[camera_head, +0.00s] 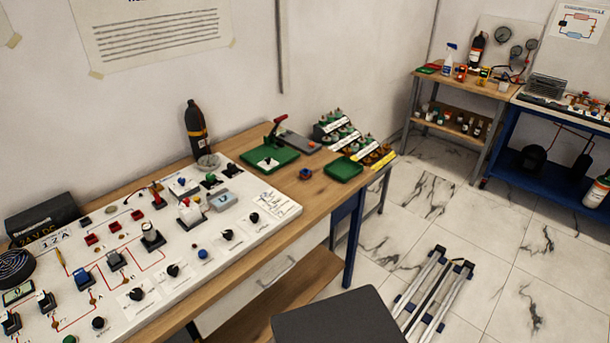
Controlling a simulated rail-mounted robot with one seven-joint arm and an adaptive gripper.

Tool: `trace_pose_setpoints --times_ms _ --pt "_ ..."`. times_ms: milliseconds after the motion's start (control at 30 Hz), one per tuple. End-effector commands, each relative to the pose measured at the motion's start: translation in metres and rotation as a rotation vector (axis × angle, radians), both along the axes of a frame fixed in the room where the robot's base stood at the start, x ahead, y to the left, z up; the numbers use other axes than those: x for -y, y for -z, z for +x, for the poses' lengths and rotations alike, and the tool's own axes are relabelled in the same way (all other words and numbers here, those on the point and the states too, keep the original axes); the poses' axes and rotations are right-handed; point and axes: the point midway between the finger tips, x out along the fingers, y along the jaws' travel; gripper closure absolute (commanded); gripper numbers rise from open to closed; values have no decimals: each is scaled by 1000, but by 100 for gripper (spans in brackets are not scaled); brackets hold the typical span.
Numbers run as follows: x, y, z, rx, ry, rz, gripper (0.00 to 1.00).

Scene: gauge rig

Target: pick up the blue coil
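A small blue coil (305,174), with some orange-brown on it, sits on the bare wood of the workbench (321,200). It stands between the white circuit panel (274,197) and a green tray (343,169), apart from both. It is small in this view, so its fine shape is hard to tell. My gripper is not in view.
A green board with a red-handled lever (270,157) lies behind the coil. Racks of small parts (340,132) stand at the bench's back right. A dark bottle (195,131) stands behind the panel. Bare wood surrounds the coil.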

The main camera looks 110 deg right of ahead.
Motion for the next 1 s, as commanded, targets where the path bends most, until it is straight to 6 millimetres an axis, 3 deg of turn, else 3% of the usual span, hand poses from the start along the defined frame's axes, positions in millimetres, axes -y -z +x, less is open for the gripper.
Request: trace_pose_setpoints --times_ms 433,467,633,1000 --pt "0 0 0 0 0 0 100" --pt "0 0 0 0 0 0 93" --pt "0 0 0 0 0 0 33" --pt "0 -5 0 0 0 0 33"
